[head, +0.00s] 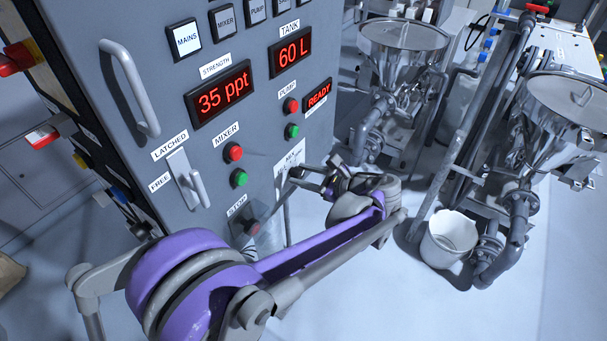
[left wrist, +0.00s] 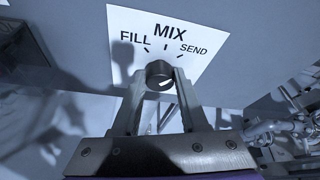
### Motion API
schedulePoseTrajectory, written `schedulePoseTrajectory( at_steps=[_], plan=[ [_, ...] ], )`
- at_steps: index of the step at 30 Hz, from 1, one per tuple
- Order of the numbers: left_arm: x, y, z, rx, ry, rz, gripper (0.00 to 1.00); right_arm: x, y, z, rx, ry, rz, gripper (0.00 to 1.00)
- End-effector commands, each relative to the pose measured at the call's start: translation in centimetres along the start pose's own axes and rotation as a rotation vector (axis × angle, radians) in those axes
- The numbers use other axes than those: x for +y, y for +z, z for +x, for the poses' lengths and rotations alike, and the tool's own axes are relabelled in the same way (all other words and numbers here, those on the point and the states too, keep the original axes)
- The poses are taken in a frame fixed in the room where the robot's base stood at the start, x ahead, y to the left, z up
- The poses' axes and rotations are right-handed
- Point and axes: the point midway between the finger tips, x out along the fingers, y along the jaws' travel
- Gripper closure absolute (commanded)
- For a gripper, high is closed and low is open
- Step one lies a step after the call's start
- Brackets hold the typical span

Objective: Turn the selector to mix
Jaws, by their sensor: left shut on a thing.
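The selector (left wrist: 159,69) is a dark round knob on a white plate (left wrist: 140,35) marked FILL, MIX and SEND, seen in the left wrist view. A pale mark shows on its face, but I cannot tell surely which label it points to. My left gripper (left wrist: 157,84) is shut on the knob, one finger on each side. In the head view my left gripper (head: 302,178) is at the cabinet's lower right, in front of the partly hidden plate (head: 289,160); the knob is hidden there. My right gripper is not in view.
The grey cabinet (head: 262,110) carries displays, a stop button (head: 252,228), mixer buttons (head: 234,153), a latch lever (head: 199,188) and a long handle (head: 140,90). Steel hoppers (head: 403,45) and a white bucket (head: 449,238) stand to the right. Floor before the bucket is clear.

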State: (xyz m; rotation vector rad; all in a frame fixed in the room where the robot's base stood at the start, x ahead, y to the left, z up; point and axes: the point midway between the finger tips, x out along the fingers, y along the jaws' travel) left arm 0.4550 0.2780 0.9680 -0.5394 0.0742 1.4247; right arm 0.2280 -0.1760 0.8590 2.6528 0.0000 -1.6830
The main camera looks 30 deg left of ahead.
Motion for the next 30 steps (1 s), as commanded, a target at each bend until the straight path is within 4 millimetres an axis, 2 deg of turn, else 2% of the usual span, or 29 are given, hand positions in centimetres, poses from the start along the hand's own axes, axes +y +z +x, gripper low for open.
schedulePoseTrajectory(
  at_steps=[11,30],
  plan=[
    [0.1,0.0,0.0,0.003,-0.043,-0.104,1.00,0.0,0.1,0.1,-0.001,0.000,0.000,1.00],
    [0.6,-0.2,0.1,0.017,-0.231,-0.571,1.00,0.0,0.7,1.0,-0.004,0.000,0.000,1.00]
  ],
)
